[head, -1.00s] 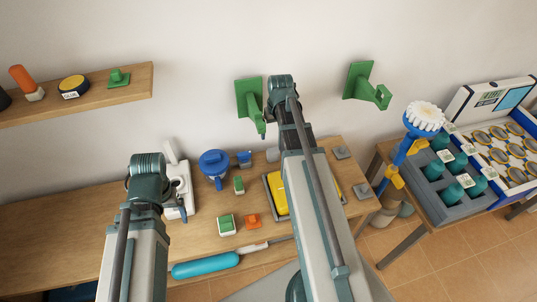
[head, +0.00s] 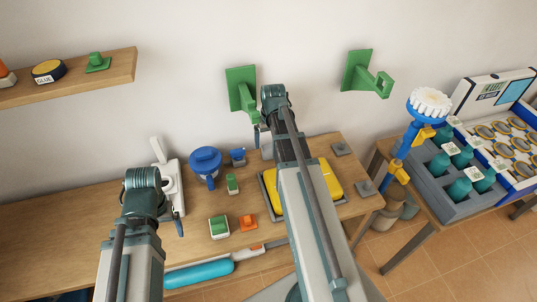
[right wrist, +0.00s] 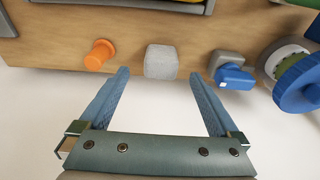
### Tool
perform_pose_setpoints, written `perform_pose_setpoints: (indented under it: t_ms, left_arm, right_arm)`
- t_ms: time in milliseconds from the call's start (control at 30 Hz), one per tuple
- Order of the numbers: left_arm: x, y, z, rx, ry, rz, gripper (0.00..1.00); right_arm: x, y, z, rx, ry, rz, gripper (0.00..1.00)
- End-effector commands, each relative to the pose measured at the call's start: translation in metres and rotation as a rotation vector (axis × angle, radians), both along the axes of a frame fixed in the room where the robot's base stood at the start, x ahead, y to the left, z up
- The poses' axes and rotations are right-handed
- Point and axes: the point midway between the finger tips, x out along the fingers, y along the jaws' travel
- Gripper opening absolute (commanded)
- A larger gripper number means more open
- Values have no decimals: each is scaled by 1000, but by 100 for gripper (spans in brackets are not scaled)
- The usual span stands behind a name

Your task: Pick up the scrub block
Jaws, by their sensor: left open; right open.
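A speckled grey block (right wrist: 160,62), which I take to be the scrub block, lies near the back edge of the table. In the head view it shows partly (head: 267,150), half hidden by my right arm. My right gripper (right wrist: 158,76) is open and empty, pointing down at the back of the table. In the right wrist view the block is centred between the fingers, just past their tips, and I see no contact. My left gripper (head: 178,224) is open over the front left of the table, away from the block.
An orange peg (right wrist: 100,55) and a blue-and-grey clamp (right wrist: 232,75) flank the block. A blue round item (head: 205,163), a green-and-white block (head: 219,227) and a yellow item in a tray (head: 318,182) are on the table. Green brackets (head: 241,92) stick out of the wall behind.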

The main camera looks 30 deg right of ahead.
Motion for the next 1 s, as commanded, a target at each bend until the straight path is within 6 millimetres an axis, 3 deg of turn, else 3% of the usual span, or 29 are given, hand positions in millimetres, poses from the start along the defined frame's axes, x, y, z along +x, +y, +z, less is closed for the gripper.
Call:
perform_pose_setpoints:
  t_ms: [467, 767, 1000]
  left_arm:
    - [0, 0, -49, 0, 0, 0, 92]
    - [0, 0, -50, 0, 0, 0, 92]
    - [0, 0, -50, 0, 0, 0, 92]
  right_arm:
    - [10, -1, -49, 0, 0, 0, 98]
    - [10, -1, -50, 0, 0, 0, 98]
    - [10, -1, -50, 0, 0, 0, 58]
